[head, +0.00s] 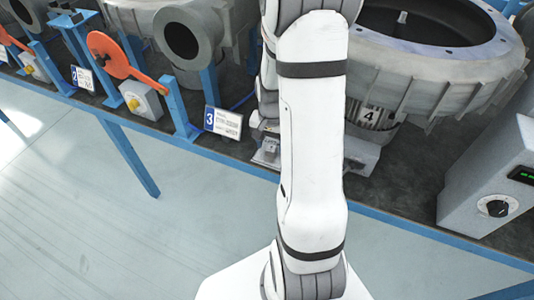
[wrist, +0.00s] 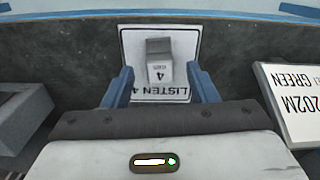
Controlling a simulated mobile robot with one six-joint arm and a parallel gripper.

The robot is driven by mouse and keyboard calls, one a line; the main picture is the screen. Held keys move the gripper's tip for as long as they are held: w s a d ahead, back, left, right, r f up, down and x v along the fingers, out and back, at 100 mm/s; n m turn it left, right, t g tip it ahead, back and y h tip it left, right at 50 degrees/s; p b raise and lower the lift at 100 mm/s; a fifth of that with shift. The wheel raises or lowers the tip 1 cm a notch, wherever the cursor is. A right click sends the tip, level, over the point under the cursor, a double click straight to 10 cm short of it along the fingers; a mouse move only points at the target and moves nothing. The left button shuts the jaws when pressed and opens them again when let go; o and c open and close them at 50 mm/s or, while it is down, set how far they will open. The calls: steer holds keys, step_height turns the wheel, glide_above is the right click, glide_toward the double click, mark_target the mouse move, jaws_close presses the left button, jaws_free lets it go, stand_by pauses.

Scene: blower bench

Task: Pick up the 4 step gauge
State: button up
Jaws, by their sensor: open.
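The 4 step gauge (wrist: 160,72) is a small grey stepped block marked 4. In the head view my gripper (head: 267,132) is low over the bench, mostly hidden behind my white arm. The gauge cannot be made out clearly there.
A sign marked 3 (head: 222,122) stands left of my gripper; a white sign (wrist: 290,100) is at right in the wrist view. A large blower housing (head: 430,75) and a control box (head: 490,195) are at right. A grey block (wrist: 30,115) lies left in the wrist view.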

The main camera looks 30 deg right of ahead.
mark_target(271, 151)
steer(key=shift+f, duration=1.45)
steer(key=shift+c, duration=0.3)
jaws_close()
steer(key=shift+r, duration=0.1)
